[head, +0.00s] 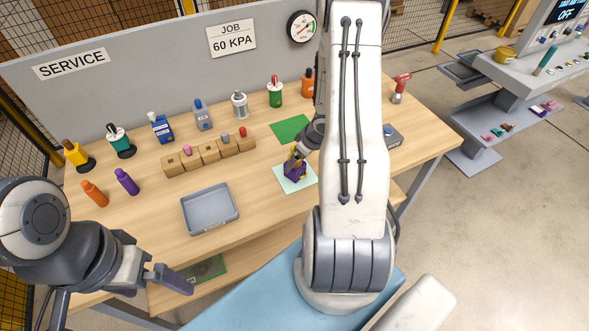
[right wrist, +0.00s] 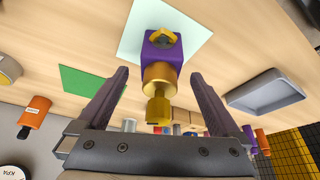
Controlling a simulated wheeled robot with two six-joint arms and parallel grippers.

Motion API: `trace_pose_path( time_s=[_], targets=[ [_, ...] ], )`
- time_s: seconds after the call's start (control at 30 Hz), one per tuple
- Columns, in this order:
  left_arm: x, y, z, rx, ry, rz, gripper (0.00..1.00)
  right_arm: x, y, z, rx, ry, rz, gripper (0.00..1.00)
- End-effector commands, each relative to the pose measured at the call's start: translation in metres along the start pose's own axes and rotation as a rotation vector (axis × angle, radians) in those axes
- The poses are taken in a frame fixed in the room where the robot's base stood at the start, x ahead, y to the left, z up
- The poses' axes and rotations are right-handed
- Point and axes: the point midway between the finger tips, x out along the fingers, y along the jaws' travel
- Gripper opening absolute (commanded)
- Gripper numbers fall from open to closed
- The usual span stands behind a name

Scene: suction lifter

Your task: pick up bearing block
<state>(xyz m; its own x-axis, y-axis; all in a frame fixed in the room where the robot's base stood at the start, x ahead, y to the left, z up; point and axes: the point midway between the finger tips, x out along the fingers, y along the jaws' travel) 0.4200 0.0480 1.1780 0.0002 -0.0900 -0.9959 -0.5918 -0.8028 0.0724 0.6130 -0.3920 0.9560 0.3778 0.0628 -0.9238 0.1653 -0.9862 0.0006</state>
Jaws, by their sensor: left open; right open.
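The bearing block (head: 295,171) is a purple block with brass-coloured parts, standing on a pale mat (head: 306,184) on the wooden bench. In the right wrist view the purple block (right wrist: 163,52) shows with a brass stem pointing towards the camera. My right gripper (right wrist: 158,76) is open; its two dark fingers lie to either side of the stem, with gaps. In the head view my right arm hides most of that gripper. My left gripper (head: 168,279) is open, near the bench's front left edge, apart from everything on the bench.
A grey tray (head: 210,208) sits left of the mat. A green mat (head: 290,130) lies behind. A row of wooden holders (head: 205,153) and several bottles line the back left. A red-handled tool (head: 400,88) stands at the right.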

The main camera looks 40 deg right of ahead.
Motion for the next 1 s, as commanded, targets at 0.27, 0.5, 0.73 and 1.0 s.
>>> trace_pose_path(
  time_s=[0.27,0.5,0.73,1.0],
  targets=[
    [0.010,-0.001,0.001,0.001,0.000,0.000,1.00,0.036,-0.001,-0.001,-0.002,0.000,-0.002,1.00],
    [0.010,-0.001,0.000,0.001,0.000,0.000,1.00,0.037,-0.002,-0.002,-0.003,0.000,-0.001,1.00],
    [0.010,-0.001,0.000,0.001,0.000,0.000,1.00,0.037,-0.002,-0.002,-0.003,0.000,-0.001,0.12],
    [0.009,-0.001,0.000,0.001,0.000,0.000,1.00,0.036,-0.002,-0.002,-0.003,0.001,-0.001,0.00]
  ],
)
